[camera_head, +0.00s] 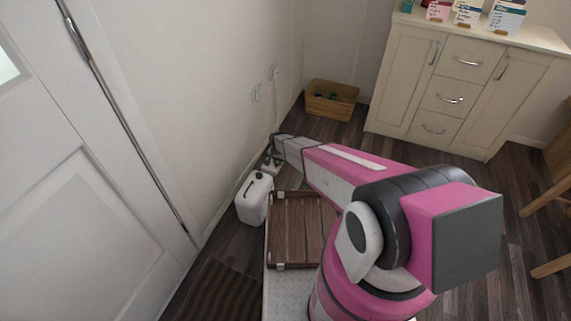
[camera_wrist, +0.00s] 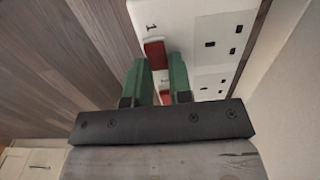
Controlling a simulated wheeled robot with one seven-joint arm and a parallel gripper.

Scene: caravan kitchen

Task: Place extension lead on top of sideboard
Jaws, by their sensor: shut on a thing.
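The extension lead (camera_wrist: 207,30) is a white strip with sockets and red switches; it fills the upper middle of the wrist view. In the head view a small white part of it (camera_head: 268,167) shows low by the wall, mostly hidden by my arm. My gripper (camera_wrist: 162,75) has its green fingers shut on the strip, near a red switch. In the head view my gripper (camera_head: 273,150) is at the far end of my pink arm, low by the wall. The cream sideboard (camera_head: 398,75) stands at the upper right, with doors, drawers and a pale top.
Boxes (camera_head: 467,13) stand along the back of the sideboard top; its front strip is clear. A wicker basket (camera_head: 331,101) is on the floor by the wall. A white jerrycan (camera_head: 254,200) stands near my gripper. A wooden chair (camera_head: 548,200) is at the right edge.

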